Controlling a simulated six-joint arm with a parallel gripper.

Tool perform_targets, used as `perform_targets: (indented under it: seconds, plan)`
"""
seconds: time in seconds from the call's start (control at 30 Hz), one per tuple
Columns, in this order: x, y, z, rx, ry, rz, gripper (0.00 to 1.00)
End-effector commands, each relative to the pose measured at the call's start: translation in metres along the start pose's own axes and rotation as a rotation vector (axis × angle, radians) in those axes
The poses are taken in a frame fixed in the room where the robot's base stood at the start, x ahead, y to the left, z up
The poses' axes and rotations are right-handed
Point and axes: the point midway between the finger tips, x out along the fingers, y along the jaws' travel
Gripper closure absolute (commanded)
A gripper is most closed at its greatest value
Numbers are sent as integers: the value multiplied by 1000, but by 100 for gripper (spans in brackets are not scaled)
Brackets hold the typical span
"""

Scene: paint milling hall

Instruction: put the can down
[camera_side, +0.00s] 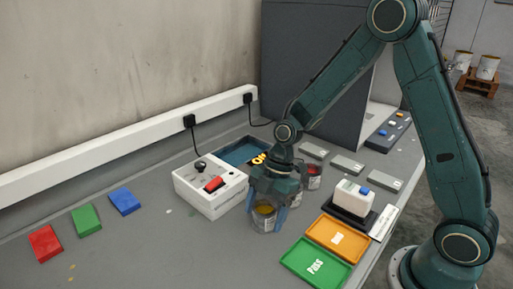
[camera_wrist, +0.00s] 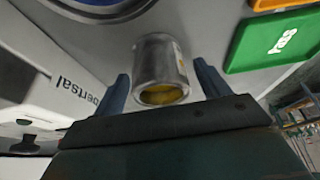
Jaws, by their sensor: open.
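A metal can (camera_side: 264,222) with yellow paint inside stands upright on the grey bench, left of the green tray marked "PASS" (camera_side: 295,262). My gripper (camera_side: 267,205) is over it, pointing down, with its fingers on either side of the can. In the wrist view the can (camera_wrist: 160,62) is between the two open fingers (camera_wrist: 161,85), with a gap visible on both sides. Its open mouth with yellow paint faces the camera. My gripper partly hides the can's top in the side view.
A white control box (camera_side: 210,200) with a red switch stands close left of my gripper. A can with red contents (camera_side: 314,172) is just behind it. An orange tray (camera_side: 320,231) and a white device (camera_side: 352,199) are to the right.

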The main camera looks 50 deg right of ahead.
Motion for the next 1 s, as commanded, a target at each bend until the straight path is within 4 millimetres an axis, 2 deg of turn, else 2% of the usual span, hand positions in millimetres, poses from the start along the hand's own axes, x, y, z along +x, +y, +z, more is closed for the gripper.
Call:
perform_targets:
  seconds: [0.17,0.37,0.8,1.0]
  plan:
    - [-6,1,-1,0,0,3,25]
    - [-26,1,-1,1,0,4,25]
    - [-95,1,-1,0,-1,5,25]
    - [-116,1,-1,1,0,3,25]
